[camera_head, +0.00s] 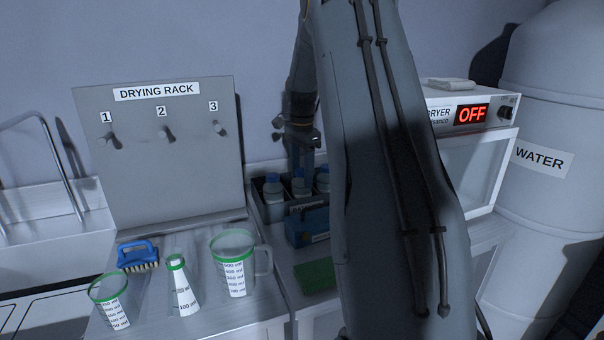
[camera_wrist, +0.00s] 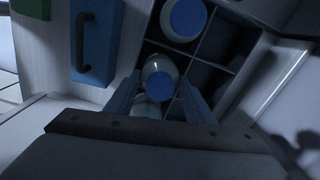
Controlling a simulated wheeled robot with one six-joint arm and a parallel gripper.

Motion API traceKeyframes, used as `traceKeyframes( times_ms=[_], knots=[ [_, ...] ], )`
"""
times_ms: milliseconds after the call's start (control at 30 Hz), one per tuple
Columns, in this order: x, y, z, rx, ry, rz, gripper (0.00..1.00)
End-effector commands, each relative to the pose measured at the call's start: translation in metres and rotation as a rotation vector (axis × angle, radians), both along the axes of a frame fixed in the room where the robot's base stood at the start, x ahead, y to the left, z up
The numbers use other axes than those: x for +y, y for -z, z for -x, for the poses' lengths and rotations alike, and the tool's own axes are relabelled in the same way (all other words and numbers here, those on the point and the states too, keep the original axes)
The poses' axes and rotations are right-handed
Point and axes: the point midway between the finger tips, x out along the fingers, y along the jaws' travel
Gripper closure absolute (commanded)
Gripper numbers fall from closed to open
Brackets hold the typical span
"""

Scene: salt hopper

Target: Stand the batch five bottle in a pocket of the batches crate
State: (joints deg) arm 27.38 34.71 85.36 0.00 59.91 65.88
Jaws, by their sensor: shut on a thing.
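The batches crate (camera_head: 274,212) is a dark divided box against the back wall, right of the drying rack. Several blue-capped bottles show at it, one at its left (camera_head: 272,188). My gripper (camera_head: 300,160) points down over the crate. In the wrist view my gripper (camera_wrist: 162,98) is shut on a clear bottle with a blue cap (camera_wrist: 160,84), over the crate's pockets. Another blue-capped bottle (camera_wrist: 184,18) stands in a pocket beyond it. Bare pockets show beside them, between the crate's dividers (camera_wrist: 228,38). No batch number is readable; I cannot tell how deep the held bottle sits.
A blue box with a dark handle (camera_wrist: 97,40) stands beside the crate, and a green item (camera_head: 316,278) lies in front. Measuring vessels, such as a jug (camera_head: 234,262), and a blue brush (camera_head: 137,255) stand at left. The dryer (camera_head: 470,150) is at right.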

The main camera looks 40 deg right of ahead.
Motion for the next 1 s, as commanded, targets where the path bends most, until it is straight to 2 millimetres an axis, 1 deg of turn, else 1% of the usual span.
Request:
traceKeyframes(
  times_ms=[33,67,100,167,433,567,667,1000],
  knots=[
    [0.000,0.002,0.000,0.000,0.000,0.000,0.98],
    [0.000,0.002,0.000,0.000,0.000,0.000,0.48],
    [0.000,0.002,0.000,0.000,0.000,0.000,0.42],
    [0.000,0.002,0.000,0.000,0.000,0.000,0.33],
    [0.000,0.001,0.000,0.000,0.000,0.000,0.33],
    [0.000,-0.006,-0.001,-0.002,0.000,0.001,0.33],
    [-0.001,-0.019,-0.001,-0.003,0.000,0.002,0.33],
    [-0.001,-0.086,-0.002,-0.004,0.000,0.002,0.33]
  ],
)
